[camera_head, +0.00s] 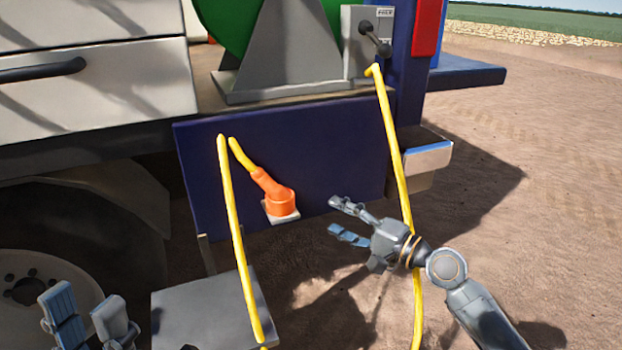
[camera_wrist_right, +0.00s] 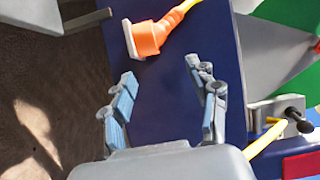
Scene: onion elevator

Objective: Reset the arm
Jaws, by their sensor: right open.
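My right gripper (camera_head: 340,218) is open and empty, in front of the lower right part of the dark blue panel (camera_head: 330,150). In the right wrist view its two blue-padded fingers (camera_wrist_right: 160,72) stand apart with only the panel between them. My left gripper (camera_head: 85,299) shows at the bottom left edge of the head view. Its fingertips are apart with nothing seen between them; the rest of it is cut off. An orange plug (camera_head: 280,200) sits on a small pale socket plate on the panel, left of my right gripper. It also shows beyond the fingertips in the right wrist view (camera_wrist_right: 146,38).
A yellow cable (camera_head: 232,220) runs from the plug and hangs down. Another yellow length (camera_head: 393,150) passes behind my right wrist. A grey step (camera_head: 195,312), a wheel (camera_head: 30,290) and a green reel (camera_head: 226,22) are close. Open dirt lies to the right.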

